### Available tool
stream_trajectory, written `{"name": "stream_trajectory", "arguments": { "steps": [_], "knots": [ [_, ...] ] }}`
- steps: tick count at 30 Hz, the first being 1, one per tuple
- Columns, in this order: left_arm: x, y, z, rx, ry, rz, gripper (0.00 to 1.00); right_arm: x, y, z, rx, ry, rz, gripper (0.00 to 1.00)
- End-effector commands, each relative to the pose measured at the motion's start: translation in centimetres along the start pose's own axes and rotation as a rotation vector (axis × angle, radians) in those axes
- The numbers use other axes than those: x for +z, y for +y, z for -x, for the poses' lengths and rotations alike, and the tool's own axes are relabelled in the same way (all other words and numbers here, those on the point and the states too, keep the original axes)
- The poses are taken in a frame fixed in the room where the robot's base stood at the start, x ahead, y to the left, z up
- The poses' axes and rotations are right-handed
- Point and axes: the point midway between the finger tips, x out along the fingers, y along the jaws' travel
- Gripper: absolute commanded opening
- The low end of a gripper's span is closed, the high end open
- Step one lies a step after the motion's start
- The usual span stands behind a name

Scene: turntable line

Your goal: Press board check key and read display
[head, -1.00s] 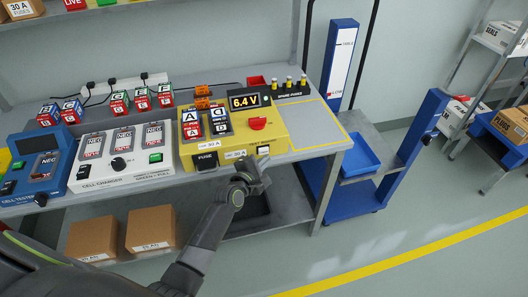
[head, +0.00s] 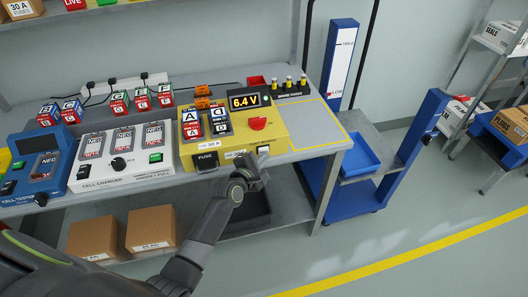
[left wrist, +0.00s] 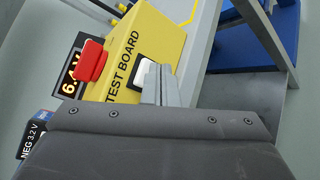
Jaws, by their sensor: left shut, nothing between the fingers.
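The yellow test board (head: 272,142) stands on the bench. Its display (head: 244,101) reads 6.4 V in the head view. A white key (head: 263,150) is on its front face, and it also shows in the left wrist view (left wrist: 145,70). A red knob (head: 258,123) sits on top. Cells A and D lie in the board's slots. My left gripper (head: 250,158) is shut and empty, with its fingertips (left wrist: 158,80) right at the white key. I cannot tell whether they touch it. My right gripper is not in view.
A white cell charger (head: 97,176) and a blue cell tester (head: 35,185) stand to the left of the board. A bare yellow-outlined area (head: 305,125) lies to its right. A blue tray (head: 357,152) is on a stand beyond the bench end.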

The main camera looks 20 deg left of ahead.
Motion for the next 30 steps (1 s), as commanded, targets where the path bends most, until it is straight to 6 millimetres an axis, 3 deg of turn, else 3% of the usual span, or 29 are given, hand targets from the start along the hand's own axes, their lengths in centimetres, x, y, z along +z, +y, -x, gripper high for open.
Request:
{"name": "stream_trajectory", "arguments": {
  "steps": [20,30],
  "knots": [
    [-0.28,0.31,-0.36,0.001,0.0,-0.001,0.0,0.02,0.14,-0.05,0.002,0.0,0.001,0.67],
    [0.42,-0.26,0.55,0.0,0.0,0.001,0.0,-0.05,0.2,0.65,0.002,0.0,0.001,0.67]
  ]
}}
